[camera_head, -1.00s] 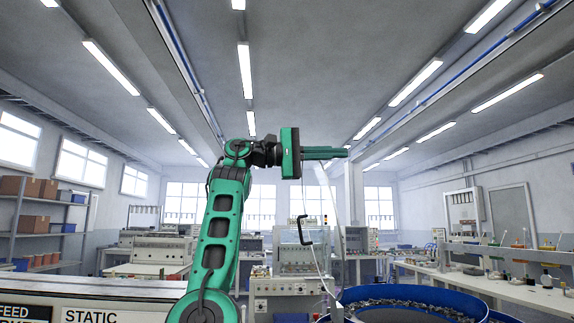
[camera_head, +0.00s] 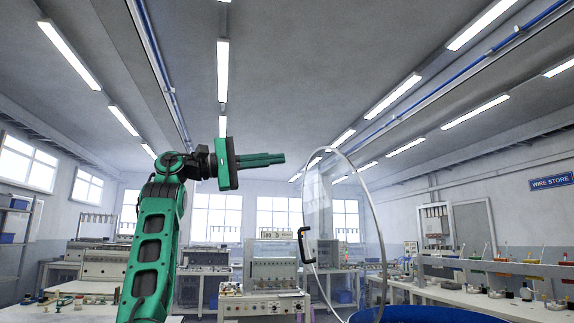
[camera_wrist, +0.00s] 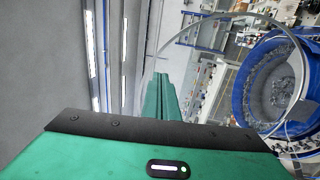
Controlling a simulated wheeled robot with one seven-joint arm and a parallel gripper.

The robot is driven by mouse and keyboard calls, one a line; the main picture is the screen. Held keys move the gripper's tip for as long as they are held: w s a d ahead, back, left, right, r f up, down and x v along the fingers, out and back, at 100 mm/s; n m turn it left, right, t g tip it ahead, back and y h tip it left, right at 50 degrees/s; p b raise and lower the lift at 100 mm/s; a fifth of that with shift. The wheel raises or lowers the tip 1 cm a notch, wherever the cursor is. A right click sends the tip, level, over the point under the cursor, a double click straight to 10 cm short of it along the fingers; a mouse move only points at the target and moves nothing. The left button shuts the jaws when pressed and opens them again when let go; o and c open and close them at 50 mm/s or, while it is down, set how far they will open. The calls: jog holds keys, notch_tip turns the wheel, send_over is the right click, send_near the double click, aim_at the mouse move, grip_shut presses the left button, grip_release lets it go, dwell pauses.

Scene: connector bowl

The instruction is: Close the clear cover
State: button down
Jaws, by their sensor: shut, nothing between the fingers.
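The clear cover (camera_head: 345,225) is a round see-through disc with a thin pale rim, standing raised and nearly upright in the head view. A black handle (camera_head: 304,245) sits on its left edge. In the wrist view, the curved rim of the cover (camera_wrist: 302,75) passes in front of the blue bowl (camera_wrist: 238,80), which holds many small grey parts. My gripper (camera_head: 284,158) is shut and empty, with its green fingers pointing right. It is up and left of the handle, apart from the cover in the picture. The fingers also show in the wrist view (camera_wrist: 160,100).
The blue bowl's rim (camera_head: 430,313) shows at the bottom right of the head view. A long bench (camera_head: 480,300) with small items runs along the right. Test machines (camera_head: 272,265) stand behind the cover. The air around my gripper looks free.

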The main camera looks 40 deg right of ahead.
aim_at(332, 154)
jog(key=x, duration=1.3)
jog(key=shift+s+d, duration=0.2)
